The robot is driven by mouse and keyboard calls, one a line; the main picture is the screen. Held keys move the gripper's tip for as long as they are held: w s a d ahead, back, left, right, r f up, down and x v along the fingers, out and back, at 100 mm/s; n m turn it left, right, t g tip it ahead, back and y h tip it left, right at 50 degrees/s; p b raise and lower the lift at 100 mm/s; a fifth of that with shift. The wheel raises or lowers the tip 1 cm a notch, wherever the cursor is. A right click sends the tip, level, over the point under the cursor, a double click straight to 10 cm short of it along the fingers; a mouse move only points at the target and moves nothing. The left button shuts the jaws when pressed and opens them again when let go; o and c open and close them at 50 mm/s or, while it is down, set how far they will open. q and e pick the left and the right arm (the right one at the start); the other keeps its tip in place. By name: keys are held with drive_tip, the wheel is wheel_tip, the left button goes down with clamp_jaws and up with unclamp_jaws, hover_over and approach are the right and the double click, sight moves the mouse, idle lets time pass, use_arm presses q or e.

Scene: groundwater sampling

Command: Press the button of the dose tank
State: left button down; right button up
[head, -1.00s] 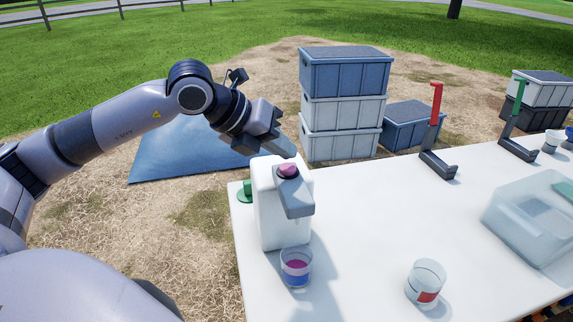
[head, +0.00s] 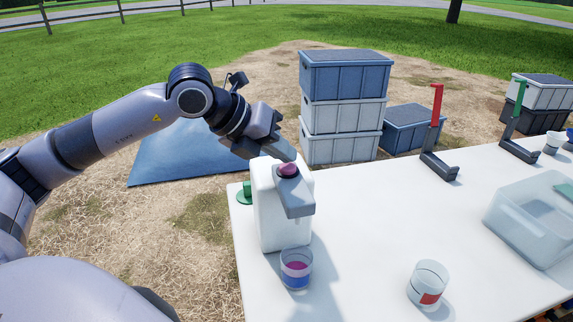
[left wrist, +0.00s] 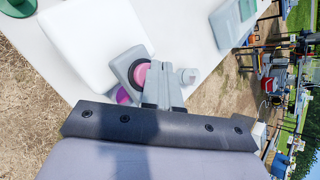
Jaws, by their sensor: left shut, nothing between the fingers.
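The dose tank (head: 268,218) is a white jug at the near left corner of the table, with a grey spout head (head: 296,200) and a round pink-purple button (head: 288,169) on top. My left gripper (head: 291,154) is shut and empty, its tips just above and behind the button. In the left wrist view the shut fingertips (left wrist: 158,68) overlap the edge of the pink button (left wrist: 141,74); I cannot tell whether they touch it. A clear cup with a blue band (head: 296,271) stands below the spout with purple liquid in it. My right gripper is not in view.
A clear cup with a red mark (head: 427,284) stands on the white table (head: 370,220). A translucent bin (head: 530,222) is at the right. A red-handled stand (head: 436,130) and a green-handled stand (head: 515,115) stand along the far edge. A green item (head: 245,193) sits beside the tank.

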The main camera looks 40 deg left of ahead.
sight(282, 167)
use_arm(q)
drive_tip(key=shift+f+b, duration=0.35)
drive_tip(key=shift+b, duration=0.05)
drive_tip(key=shift+r, duration=0.1)
idle(0.3)
drive_tip(key=shift+r+p, duration=0.55)
drive_tip(key=shift+r, duration=0.15)
wheel_tip(282, 167, up, 6)
drive_tip(key=p, duration=0.4)
idle(0.9)
